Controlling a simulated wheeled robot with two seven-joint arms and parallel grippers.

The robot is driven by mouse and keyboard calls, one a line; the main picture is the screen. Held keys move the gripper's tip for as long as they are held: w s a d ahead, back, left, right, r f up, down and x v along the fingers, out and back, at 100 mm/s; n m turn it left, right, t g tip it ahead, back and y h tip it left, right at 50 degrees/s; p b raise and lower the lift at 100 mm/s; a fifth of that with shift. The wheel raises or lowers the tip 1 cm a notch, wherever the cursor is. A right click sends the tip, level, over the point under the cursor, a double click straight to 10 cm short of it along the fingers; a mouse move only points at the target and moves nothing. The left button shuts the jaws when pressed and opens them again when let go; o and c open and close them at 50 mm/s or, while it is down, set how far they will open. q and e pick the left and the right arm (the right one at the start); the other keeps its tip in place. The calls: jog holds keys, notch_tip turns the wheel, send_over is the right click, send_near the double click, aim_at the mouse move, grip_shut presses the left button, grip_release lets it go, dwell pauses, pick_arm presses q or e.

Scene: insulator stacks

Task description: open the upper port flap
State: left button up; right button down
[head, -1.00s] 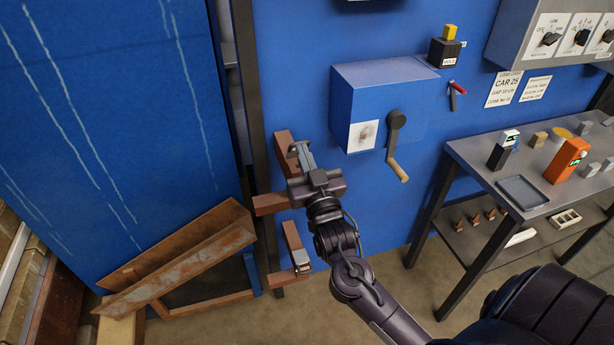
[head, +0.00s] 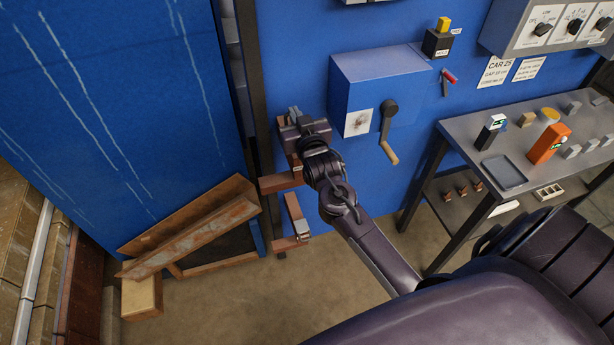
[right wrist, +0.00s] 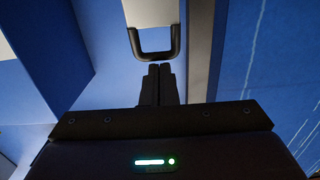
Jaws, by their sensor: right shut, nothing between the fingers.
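My right gripper (head: 294,113) is at the dark post left of the blue crank box, above the reddish-brown brackets. In the right wrist view its two dark fingers (right wrist: 160,85) are together, with nothing between them. Just beyond their tips is a black U-shaped handle (right wrist: 156,54) on a pale plate (right wrist: 152,14), apparently the upper port flap. The fingertips look close to the handle's lower bar; I cannot tell whether they touch. In the head view my gripper and wrist hide most of the flap, so its angle cannot be told. My left gripper is not in view.
The blue crank box (head: 378,85) with its crank handle (head: 388,130) stands right of my gripper. Reddish-brown brackets (head: 280,183) (head: 291,243) lie below. A grey bench (head: 465,140) with small items is at right. Rusty channels (head: 190,228) lean by the blue panel at left.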

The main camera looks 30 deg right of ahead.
jog(key=shift+w+d, duration=0.15)
jog(key=shift+w, duration=0.35)
jog(key=shift+r, duration=0.1)
dwell(0.3)
